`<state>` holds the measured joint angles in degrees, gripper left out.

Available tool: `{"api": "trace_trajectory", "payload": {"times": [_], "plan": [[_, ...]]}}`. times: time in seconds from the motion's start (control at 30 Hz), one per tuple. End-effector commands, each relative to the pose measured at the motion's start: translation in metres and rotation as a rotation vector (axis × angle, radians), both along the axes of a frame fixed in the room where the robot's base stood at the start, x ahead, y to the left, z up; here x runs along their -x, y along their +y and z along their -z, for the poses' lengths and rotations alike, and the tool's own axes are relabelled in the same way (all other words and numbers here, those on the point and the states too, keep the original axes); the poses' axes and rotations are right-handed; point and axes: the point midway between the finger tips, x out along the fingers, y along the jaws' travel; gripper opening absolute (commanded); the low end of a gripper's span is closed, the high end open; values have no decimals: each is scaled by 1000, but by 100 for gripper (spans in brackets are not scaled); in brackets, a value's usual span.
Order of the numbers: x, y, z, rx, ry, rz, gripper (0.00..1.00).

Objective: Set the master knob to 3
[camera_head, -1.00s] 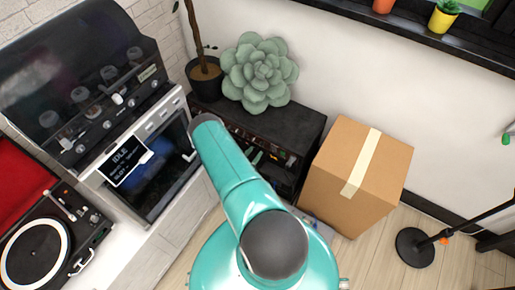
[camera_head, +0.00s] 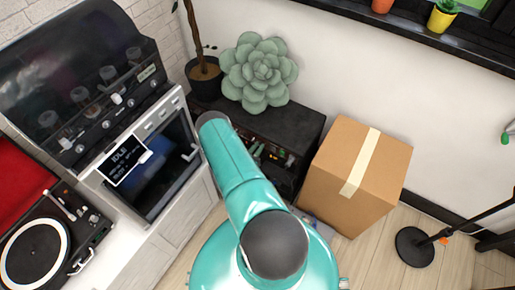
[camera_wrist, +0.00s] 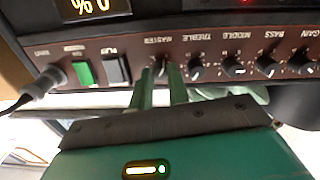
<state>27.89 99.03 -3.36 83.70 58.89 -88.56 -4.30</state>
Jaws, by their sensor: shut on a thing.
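The dark amplifier (camera_head: 300,122) stands under the succulent in the head view, its front partly hidden by my arm. In the wrist view its brown control panel (camera_wrist: 215,48) appears upside down. The small dark master knob (camera_wrist: 159,68) sits below its MASTER label, between my two green fingers. My gripper (camera_wrist: 161,78) is shut on this knob, with a finger on each side. The knob's pointer and scale are too small to read. In the head view my gripper is hidden behind my teal arm.
The treble knob (camera_wrist: 196,69) is close beside my right finger. A black switch (camera_wrist: 117,68), a green switch (camera_wrist: 86,72) and a plugged cable (camera_wrist: 40,88) lie left. A cardboard box (camera_head: 350,180) stands right of the amplifier. A lit display (camera_wrist: 90,6) shows partly.

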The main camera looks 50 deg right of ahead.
Motion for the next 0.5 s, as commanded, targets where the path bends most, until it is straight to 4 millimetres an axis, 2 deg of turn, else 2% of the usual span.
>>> {"api": "trace_trajectory", "payload": {"times": [0.27,0.5], "plan": [[0,0,0,-7,-72,0,0],[0,0,0,-23,-232,1,0]]}}
